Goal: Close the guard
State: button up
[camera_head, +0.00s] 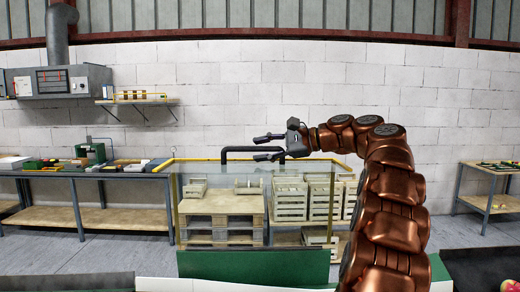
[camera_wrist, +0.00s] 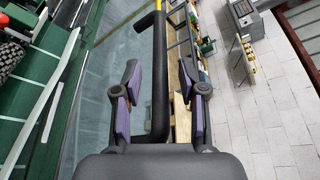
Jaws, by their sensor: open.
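The guard (camera_head: 222,178) is a clear panel with a yellow top frame, upright in front of the pallets and crates in the head view. Its black handle (camera_head: 238,149) is a bent bar along the top; it also shows in the wrist view (camera_wrist: 160,70). My gripper (camera_head: 266,147) comes in from the right, with its fingers pointing left. It is open, and in the wrist view my gripper (camera_wrist: 162,95) has one finger on each side of the handle bar, with gaps on both sides.
Pale wooden crates (camera_head: 291,201) and a wooden pallet (camera_head: 215,228) stand behind the panel. A green board (camera_head: 250,265) runs low in front. Workbenches (camera_head: 125,174) are at the left and right (camera_head: 490,172).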

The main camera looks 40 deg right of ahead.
jog(key=shift+w+a+f, duration=0.1)
jog(key=shift+w+a, duration=0.1)
jog(key=shift+w, duration=0.15)
grip_shut()
dwell(0.6)
